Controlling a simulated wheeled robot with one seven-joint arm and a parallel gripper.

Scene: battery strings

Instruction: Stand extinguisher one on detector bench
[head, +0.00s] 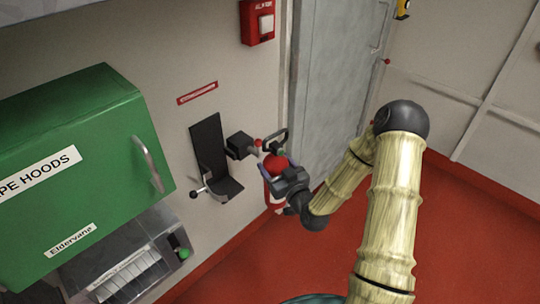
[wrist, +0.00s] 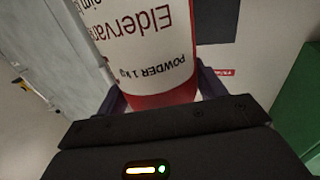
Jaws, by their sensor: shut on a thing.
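A red fire extinguisher (head: 274,165) with a dark handle on top is in my gripper, off to the right of a black wall bracket (head: 209,150). My gripper (head: 275,172) is shut around its body. In the wrist view the extinguisher (wrist: 148,45) fills the space between the fingers. Its white label reads "Eldervane" and "POWDER 1 kg". My gripper's jaws (wrist: 158,92) sit at both sides of it. I cannot make out a detector bench.
A green cabinet (head: 85,170) labelled "PE HOODS" hangs at the left, above a grey unit (head: 125,262) with a green knob. A grey door (head: 335,80) stands behind my arm. A red alarm box (head: 257,22) is on the wall. Red floor (head: 460,240) is open at the right.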

